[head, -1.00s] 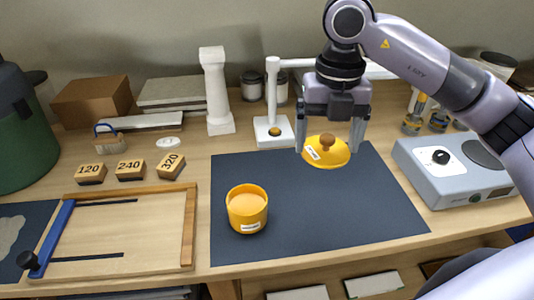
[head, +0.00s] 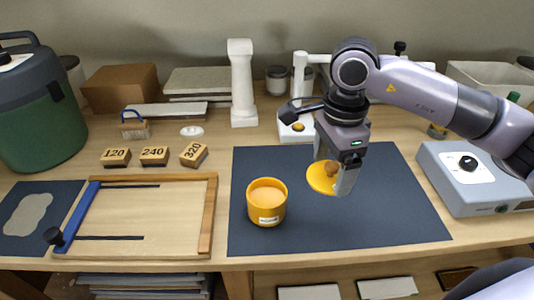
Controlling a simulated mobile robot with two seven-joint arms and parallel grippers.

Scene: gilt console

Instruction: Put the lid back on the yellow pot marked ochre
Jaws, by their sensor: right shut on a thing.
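The yellow pot (head: 266,206) stands open and upright on the dark mat (head: 390,215), left of its middle. A pale label is on its front, too small to read. Its inside looks light orange. My right gripper (head: 333,178) is above the mat, to the right of the pot and apart from it. It is shut on the yellow lid (head: 320,180), which has a brown knob; the fingers hide part of the lid and knob. The lid looks tilted. My left gripper is not in view.
A wooden frame with a blue bar (head: 140,225) lies left of the mat. Blocks marked 120 (head: 116,157), 240 and 320 sit behind it. A white column (head: 242,85) and a white stand are behind the mat. A grey device (head: 470,178) is at right.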

